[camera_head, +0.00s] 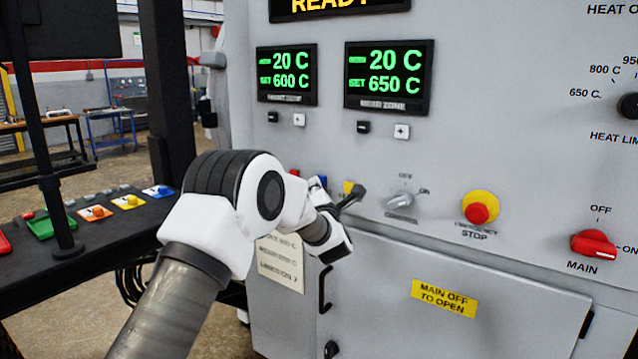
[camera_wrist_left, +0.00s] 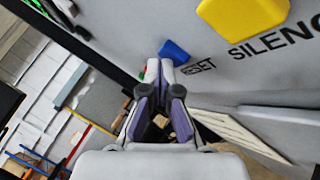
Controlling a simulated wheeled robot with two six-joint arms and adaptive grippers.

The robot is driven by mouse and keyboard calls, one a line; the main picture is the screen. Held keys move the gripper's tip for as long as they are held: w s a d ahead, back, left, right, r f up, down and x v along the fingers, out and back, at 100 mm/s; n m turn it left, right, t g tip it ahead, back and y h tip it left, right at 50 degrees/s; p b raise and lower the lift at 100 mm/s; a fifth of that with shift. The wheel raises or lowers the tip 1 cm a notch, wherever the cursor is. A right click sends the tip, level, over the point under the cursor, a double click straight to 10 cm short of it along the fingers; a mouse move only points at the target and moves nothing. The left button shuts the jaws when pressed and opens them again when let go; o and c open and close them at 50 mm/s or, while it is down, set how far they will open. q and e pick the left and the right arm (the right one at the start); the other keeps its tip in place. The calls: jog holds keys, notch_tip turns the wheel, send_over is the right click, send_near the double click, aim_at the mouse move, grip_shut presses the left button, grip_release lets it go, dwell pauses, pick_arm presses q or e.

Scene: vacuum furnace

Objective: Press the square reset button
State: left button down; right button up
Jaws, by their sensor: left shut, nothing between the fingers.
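The blue reset button (camera_wrist_left: 174,52) is on the grey furnace panel, beside the RESET lettering in the left wrist view. It also shows partly in the head view (camera_head: 322,181), behind my left wrist. My left gripper (camera_wrist_left: 166,67) is shut and empty. Its fingertips are close to the blue button's lower edge in the left wrist view; I cannot tell whether they touch it. My right gripper is not in view.
A yellow button (camera_wrist_left: 240,15) marked SILENCE is beside the reset button. A red button (camera_head: 294,172) is on its other side. A grey knob (camera_head: 400,201) and a red emergency stop (camera_head: 477,213) are further right. A furnace door (camera_head: 385,300) is below.

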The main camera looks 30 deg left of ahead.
pick_arm(q)
jog(key=shift+s+b, duration=0.7)
jog(key=shift+s, duration=0.15)
jog(key=s+b, duration=0.2)
jog(key=s, duration=0.1)
jog(key=s+b, duration=0.1)
jog(key=s, duration=0.1)
jog(key=shift+a, duration=0.25)
dwell(0.5)
